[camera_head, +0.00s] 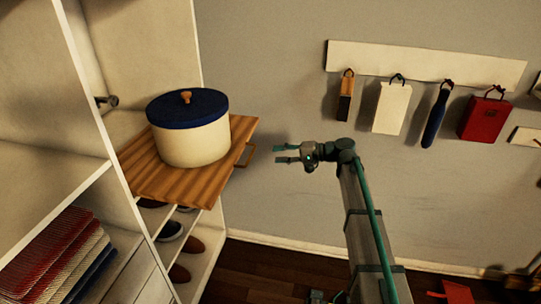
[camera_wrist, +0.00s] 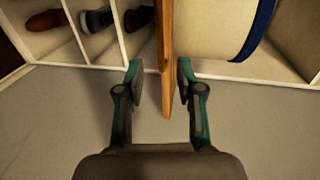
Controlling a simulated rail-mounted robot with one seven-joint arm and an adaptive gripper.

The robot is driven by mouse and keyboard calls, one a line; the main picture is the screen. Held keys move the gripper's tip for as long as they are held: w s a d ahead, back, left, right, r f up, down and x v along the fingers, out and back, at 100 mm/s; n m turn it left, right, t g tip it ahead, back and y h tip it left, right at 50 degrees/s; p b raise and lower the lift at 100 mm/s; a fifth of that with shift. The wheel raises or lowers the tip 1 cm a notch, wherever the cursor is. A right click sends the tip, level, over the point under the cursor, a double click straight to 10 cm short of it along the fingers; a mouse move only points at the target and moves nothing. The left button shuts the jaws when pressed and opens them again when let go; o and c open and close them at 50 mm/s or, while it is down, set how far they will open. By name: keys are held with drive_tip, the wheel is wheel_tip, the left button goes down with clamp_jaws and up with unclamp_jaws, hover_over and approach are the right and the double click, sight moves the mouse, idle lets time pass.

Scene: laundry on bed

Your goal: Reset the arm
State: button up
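My gripper (camera_head: 280,153) is open and empty in the head view, its fingers pointing left at the wooden pull-out board. It is a short gap to the right of the handle (camera_head: 246,156) on the board's edge. In the wrist view the two green-and-black fingers stand apart, with the edge of the board (camera_wrist: 165,30) in line with the space between them. My arm reaches up from the lower right, in front of the grey wall (camera_head: 270,70).
A cream pot (camera_head: 190,146) with a blue lid stands on the board (camera_head: 150,176), which sticks out of the white shelf unit. Shoes (camera_head: 170,231) sit in cubbies below. Folded cloths (camera_head: 55,255) lie lower left. A wall rack (camera_head: 425,64) holds several hanging items at right.

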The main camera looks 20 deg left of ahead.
drive_tip(key=shift+d+r, duration=0.1)
drive_tip(key=shift+d, duration=0.15)
drive_tip(key=s+d+f+h, duration=0.3)
drive_tip(key=s+d+f, duration=0.3)
drive_tip(key=f, duration=0.6)
drive_tip(key=s+d+f+h, duration=0.4)
drive_tip(key=s+d+f, duration=0.15)
drive_tip(key=f, duration=0.65)
drive_tip(key=s+d+f+h, duration=0.3)
drive_tip(key=s+d+f, duration=0.3)
drive_tip(key=f, duration=0.6)
drive_tip(key=s+d+f+g+h, duration=0.2)
drive_tip(key=s+d+f, duration=0.4)
drive_tip(key=s, duration=0.4)
drive_tip(key=s+d+f+g+h, duration=0.1)
drive_tip(key=s+d+f+h, duration=0.1)
drive_tip(key=s+d+f, duration=0.6)
drive_tip(key=s+d+f+g, duration=0.1)
drive_tip(key=s, duration=0.9)
drive_tip(key=s+d+f+g+h, duration=0.1)
drive_tip(key=s+d+g, duration=0.1)
drive_tip(key=s, duration=0.9)
drive_tip(key=shift+f+h, duration=0.3)
